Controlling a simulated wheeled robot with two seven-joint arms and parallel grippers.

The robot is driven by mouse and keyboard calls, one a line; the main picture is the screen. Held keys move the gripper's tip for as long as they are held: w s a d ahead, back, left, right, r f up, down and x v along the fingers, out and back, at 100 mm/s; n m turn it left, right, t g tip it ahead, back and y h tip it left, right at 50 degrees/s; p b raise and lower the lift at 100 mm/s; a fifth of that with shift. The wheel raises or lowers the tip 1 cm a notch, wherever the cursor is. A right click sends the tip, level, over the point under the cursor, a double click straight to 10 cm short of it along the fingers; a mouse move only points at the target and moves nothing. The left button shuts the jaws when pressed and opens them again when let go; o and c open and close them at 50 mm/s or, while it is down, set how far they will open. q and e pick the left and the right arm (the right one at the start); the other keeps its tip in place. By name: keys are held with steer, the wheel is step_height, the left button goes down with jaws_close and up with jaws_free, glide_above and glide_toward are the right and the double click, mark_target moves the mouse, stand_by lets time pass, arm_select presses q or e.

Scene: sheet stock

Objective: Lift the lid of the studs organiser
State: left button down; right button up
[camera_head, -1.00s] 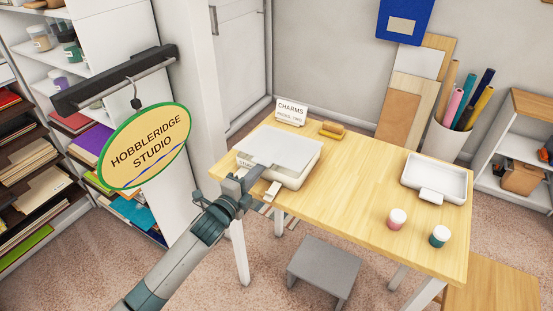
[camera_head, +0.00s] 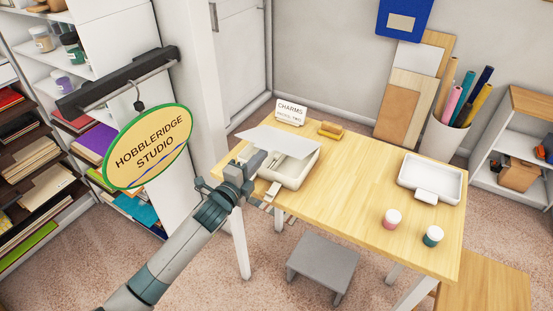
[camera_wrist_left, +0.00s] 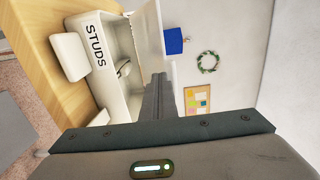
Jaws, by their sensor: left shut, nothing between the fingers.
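The studs organiser is a white box (camera_head: 294,181) on the wooden table's left end; its wall reads STUDS in the left wrist view (camera_wrist_left: 90,47). Its flat white lid (camera_head: 286,141) is tilted up, leaving the box partly open; the lid also shows in the left wrist view (camera_wrist_left: 149,30). Contents show inside but are unclear. My left gripper (camera_head: 262,162) is shut and empty, its fingers at the opening by the lid's raised edge; they also show in the left wrist view (camera_wrist_left: 160,92). I cannot tell whether they touch the lid. My right gripper is not in view.
A CHARMS sign (camera_head: 290,111) and a wooden-backed brush-like item (camera_head: 331,130) stand behind the organiser. The table's middle is clear. A hanging oval sign (camera_head: 148,147) is left of my arm.

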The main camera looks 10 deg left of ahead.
arm_select(q)
steer(key=shift+w+r+p, duration=0.2)
steer(key=shift+r+p, duration=0.4)
steer(key=shift+r, duration=0.3)
steer(key=shift+w+d+r, duration=0.1)
steer(key=shift+w+r, duration=0.1)
steer(key=shift+r, duration=0.15)
steer(key=shift+w+d+r+p, duration=0.2)
steer(key=shift+w+r+p, duration=0.5)
steer(key=shift+r, duration=0.25)
steer(key=shift+w+d+r+p, duration=0.25)
steer(key=shift+w+r+p, duration=0.4)
steer(key=shift+r, duration=0.3)
steer(key=shift+w+d+r+p, duration=0.2)
steer(key=shift+w+r+p, duration=0.35)
steer(key=shift+r+p, duration=0.3)
steer(key=shift+w+r, duration=0.15)
steer(key=shift+r, duration=0.15)
steer(key=shift+w+r, duration=0.1)
